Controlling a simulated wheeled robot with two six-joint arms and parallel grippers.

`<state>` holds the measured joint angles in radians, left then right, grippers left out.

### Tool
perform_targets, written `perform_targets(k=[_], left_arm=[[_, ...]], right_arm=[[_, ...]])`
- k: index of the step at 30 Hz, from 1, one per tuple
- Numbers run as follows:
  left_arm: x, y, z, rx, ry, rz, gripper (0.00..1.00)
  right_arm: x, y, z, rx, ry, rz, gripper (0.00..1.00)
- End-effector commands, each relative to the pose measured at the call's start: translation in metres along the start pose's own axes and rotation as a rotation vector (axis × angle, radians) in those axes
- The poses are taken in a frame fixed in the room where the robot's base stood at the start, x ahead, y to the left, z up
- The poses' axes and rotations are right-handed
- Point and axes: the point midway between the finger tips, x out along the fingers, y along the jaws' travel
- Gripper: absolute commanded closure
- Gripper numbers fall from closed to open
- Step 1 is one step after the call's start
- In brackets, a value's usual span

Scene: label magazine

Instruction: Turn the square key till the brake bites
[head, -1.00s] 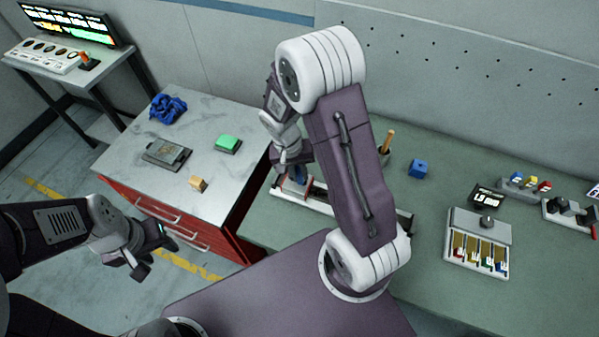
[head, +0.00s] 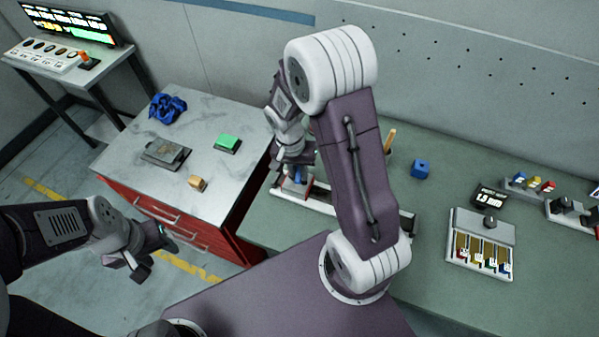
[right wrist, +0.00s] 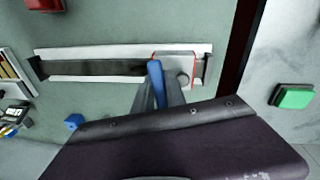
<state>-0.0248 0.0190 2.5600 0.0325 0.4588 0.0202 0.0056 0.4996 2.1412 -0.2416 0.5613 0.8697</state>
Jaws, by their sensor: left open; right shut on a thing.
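My right gripper (head: 296,163) is low over the left end of a long pale rail (head: 338,205). In the right wrist view its fingers (right wrist: 160,98) are shut on an upright blue handle (right wrist: 156,76). The handle stands at the edge of a pale block with red edges (right wrist: 172,62) on the rail (right wrist: 90,52). A small grey round knob (right wrist: 182,76) sits on that block, right of the handle. I cannot tell whether the blue handle is the square key; its lower end is hidden. My left gripper (head: 155,254) is open and empty, in front of the red drawers.
A blue block (head: 420,168) and a grey tray with coloured strips (head: 482,226) lie on the green bench. A small black display (head: 489,199) stands behind the tray. The marble-topped cabinet (head: 140,130) holds a blue cloth (head: 168,107), a green block (head: 228,143) and a tan block (head: 198,183).

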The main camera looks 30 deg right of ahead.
Motion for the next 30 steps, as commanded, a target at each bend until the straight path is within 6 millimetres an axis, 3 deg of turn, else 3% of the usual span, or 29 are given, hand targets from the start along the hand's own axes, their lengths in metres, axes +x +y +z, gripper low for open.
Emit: perform_targets(k=[12,24,30], left_arm=[[0.014,0.0,0.001,0.0,0.0,0.0,0.53],[0.015,0.0,0.002,0.0,0.0,0.0,0.53],[0.024,-0.001,0.002,0.0,0.0,0.0,0.53]], right_arm=[[0.003,-0.001,0.0,0.219,0.001,-0.041,1.0],[0.002,-0.001,0.001,0.264,-0.001,-0.047,1.0],[0.004,-0.001,0.001,0.385,0.001,-0.07,1.0]])
